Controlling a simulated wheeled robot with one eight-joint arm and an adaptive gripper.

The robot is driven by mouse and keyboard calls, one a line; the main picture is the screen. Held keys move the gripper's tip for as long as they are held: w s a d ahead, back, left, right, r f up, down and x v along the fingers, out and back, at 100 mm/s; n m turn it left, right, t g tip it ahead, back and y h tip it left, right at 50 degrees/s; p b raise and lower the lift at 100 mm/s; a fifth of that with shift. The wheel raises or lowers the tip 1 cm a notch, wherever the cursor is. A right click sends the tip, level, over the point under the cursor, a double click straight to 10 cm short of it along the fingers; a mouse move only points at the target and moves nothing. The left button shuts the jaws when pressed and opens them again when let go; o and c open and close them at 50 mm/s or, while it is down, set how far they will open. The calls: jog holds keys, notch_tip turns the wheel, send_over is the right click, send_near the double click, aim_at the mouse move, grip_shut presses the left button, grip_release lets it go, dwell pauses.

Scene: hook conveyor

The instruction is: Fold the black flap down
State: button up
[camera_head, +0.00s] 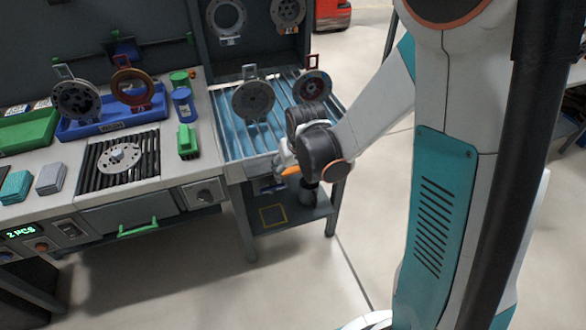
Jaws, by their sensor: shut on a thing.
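The dark flap (267,187) shows as a small dark piece below the front edge of the blue slatted rack (232,148). My gripper (280,172) is at the rack's front right corner, right at the flap's upper side. Its white fingers are shut on the flap, with an orange part beside them. The grip itself is small and partly hidden by my dark wrist, so the flap's exact angle cannot be told.
Grey round parts with hooks (253,99) hang above the rack. A blue tray (110,123), blue jar (183,105) and green block (187,142) stand on the bench to the left. A lower shelf (300,214) lies under the rack. The floor in front is clear.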

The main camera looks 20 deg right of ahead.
jog(key=shift+s+f+t, duration=0.25)
jog(key=shift+f+t, duration=0.05)
dwell(0.4)
jog(key=o, duration=1.5)
jog(key=shift+r, duration=0.1)
jog(key=v, duration=1.2)
